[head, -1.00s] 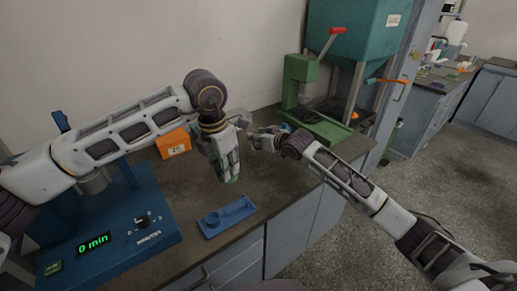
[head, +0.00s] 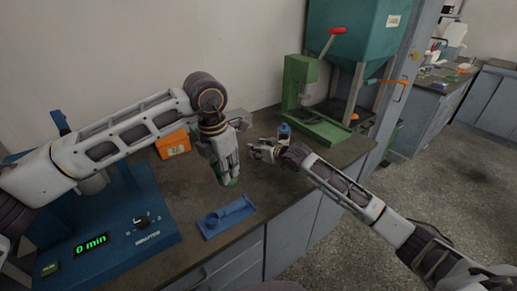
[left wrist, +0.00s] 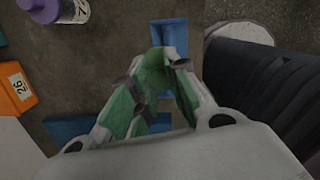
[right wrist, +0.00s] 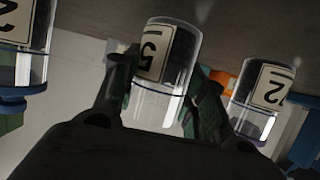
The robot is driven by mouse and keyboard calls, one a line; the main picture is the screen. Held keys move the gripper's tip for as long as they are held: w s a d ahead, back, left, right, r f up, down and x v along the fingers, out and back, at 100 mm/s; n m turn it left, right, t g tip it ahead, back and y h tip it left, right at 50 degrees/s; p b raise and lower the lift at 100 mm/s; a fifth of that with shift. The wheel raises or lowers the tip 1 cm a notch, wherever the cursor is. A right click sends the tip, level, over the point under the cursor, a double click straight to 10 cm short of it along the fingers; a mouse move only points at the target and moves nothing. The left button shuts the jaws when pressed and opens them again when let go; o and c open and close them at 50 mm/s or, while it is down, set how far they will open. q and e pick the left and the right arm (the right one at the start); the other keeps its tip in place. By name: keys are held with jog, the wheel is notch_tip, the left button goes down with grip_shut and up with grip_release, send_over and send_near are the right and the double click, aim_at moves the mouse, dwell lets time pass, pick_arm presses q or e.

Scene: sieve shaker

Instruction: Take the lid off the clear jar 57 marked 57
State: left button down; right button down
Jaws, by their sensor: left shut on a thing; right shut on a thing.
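My right gripper (right wrist: 160,105) is shut on a clear jar (right wrist: 165,75). Its white label shows a 5, upside down in the right wrist view; the rest of the number is out of sight. I cannot see a lid on this jar. In the head view my right gripper (head: 257,151) is above the bench and the jar cannot be made out. My left gripper (head: 230,183) points down beside it, apart from it. In the left wrist view the left gripper (left wrist: 158,72) is shut on a small green round-edged piece (left wrist: 155,68), possibly a lid.
A blue-capped jar (head: 285,130) stands behind my right gripper. A blue tray (head: 240,213) lies near the bench's front edge. An orange box (head: 174,145), a blue shaker (head: 120,235) and a green press (head: 318,128) stand around.

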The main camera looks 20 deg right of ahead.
jog(key=shift+f, duration=0.1)
jog(key=c, duration=0.8)
grip_release()
pick_arm(q)
jog(key=shift+r+p, duration=0.8)
pick_arm(e)
jog(key=shift+v, duration=6.05)
jog(key=shift+w, duration=0.1)
